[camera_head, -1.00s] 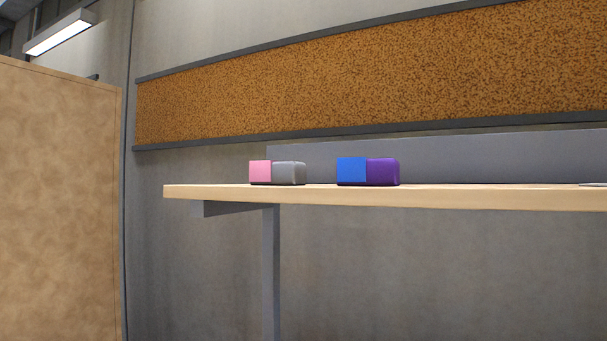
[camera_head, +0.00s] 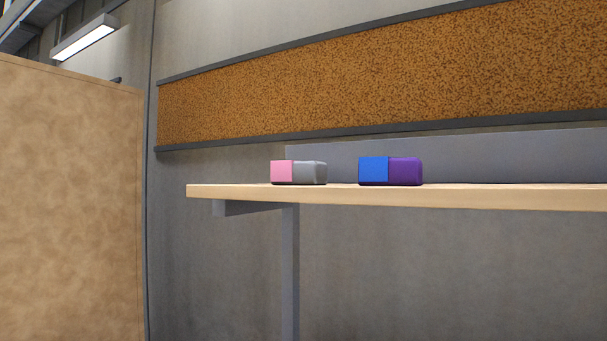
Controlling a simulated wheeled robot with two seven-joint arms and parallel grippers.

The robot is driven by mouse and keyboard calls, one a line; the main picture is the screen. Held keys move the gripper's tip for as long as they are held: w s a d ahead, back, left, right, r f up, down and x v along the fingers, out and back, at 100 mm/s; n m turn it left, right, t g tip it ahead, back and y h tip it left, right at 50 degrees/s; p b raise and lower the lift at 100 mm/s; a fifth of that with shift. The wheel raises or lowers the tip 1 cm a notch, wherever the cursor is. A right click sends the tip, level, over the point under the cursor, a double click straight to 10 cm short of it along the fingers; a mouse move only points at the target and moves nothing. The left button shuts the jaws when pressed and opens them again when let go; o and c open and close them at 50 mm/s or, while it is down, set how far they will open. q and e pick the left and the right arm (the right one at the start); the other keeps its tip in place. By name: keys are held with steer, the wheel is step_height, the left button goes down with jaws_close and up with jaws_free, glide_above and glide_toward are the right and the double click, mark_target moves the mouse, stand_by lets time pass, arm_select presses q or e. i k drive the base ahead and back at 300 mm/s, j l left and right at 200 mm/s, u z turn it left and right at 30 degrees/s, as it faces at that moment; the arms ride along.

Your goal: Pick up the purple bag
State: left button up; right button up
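The purple bag (camera_head: 406,171) lies on the wooden tabletop (camera_head: 400,195), right of the picture's middle. A blue block (camera_head: 373,170) sits at its left side, and the two look to be touching. Neither of my grippers is in the head view. Nothing is seen holding the bag.
A grey bag (camera_head: 310,172) with a pink block (camera_head: 281,171) at its left side lies on the same table, left of the purple bag. A grey table leg (camera_head: 290,270) stands below. A tan panel (camera_head: 70,200) fills the left. A grey board (camera_head: 500,155) runs behind the tabletop.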

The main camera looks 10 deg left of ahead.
mark_target(373, 172)
steer(key=k+l+u, duration=0.1)
steer(key=u, duration=0.3)
steer(key=k+u, duration=0.25)
steer(key=u, duration=0.15)
steer(key=k+u, duration=0.15)
steer(key=u, duration=0.25)
steer(key=k+u, duration=0.2)
steer(key=u, duration=0.2)
